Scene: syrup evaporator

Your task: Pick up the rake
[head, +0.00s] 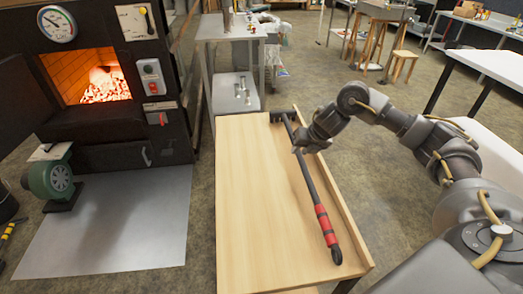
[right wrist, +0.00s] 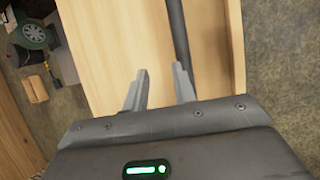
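The rake (head: 308,178) lies lengthwise on a wooden table, along its right side. Its dark head is at the far end, and red bands mark the handle near the close end. My right gripper (head: 299,150) is over the upper part of the shaft. In the right wrist view my right gripper (right wrist: 160,88) is open, with nothing between its fingers. The dark shaft (right wrist: 178,32) runs down behind the right-hand finger there; I cannot tell whether they touch. My left gripper is not in view.
The wooden table (head: 250,200) has a raised edge on its right and a clear left half. A firebox with a lit fire (head: 100,80) stands at the left, with a green blower (head: 52,180) before it. A metal bench (head: 225,30) stands beyond the table.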

